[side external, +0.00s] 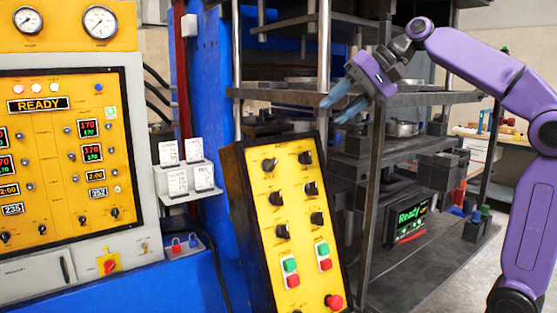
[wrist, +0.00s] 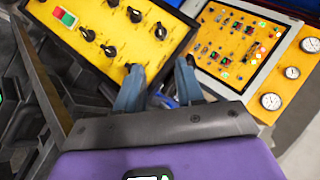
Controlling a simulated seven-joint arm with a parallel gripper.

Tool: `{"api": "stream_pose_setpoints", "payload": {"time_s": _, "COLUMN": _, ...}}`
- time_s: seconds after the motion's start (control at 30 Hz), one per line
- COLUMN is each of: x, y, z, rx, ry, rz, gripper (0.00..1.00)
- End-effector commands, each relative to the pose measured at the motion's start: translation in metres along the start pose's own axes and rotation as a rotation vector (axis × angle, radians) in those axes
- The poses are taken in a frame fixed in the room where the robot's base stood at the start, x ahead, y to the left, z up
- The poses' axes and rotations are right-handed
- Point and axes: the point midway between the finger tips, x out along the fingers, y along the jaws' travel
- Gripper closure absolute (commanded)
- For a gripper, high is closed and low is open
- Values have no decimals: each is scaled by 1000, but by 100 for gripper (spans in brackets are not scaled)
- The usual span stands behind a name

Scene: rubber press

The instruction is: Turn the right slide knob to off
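The tilted yellow control box (side external: 292,215) stands at the lower middle of the side view. It bears two columns of black knobs; the right column has a top knob (side external: 305,157), a middle knob (side external: 310,187) and a lower knob (side external: 317,218). Labels are too small to read, so I cannot tell which is the right slide knob. The box also shows in the wrist view (wrist: 70,25), where one knob is partly hidden behind a finger. My gripper (side external: 333,110) is above and to the right of the box, fingers apart and empty. Its blue fingers also show in the wrist view (wrist: 158,72).
Green and red buttons (side external: 324,256) and a red stop button (side external: 334,302) sit low on the box. A larger yellow panel reading READY (side external: 65,160) is at left. The dark press frame (side external: 377,180) stands behind my gripper, with shelves and posts close by.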

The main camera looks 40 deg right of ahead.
Motion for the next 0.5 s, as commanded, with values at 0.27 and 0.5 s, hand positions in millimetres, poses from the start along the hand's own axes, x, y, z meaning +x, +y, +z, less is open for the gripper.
{"api": "stream_pose_setpoints", "payload": {"time_s": 0.27, "x": 30, "y": 0, "z": 0, "rx": 2, "ry": -2, "rz": 0, "gripper": 63}}
{"api": "stream_pose_setpoints", "payload": {"time_s": 0.5, "x": 75, "y": 0, "z": 0, "rx": 2, "ry": -3, "rz": 1, "gripper": 63}}
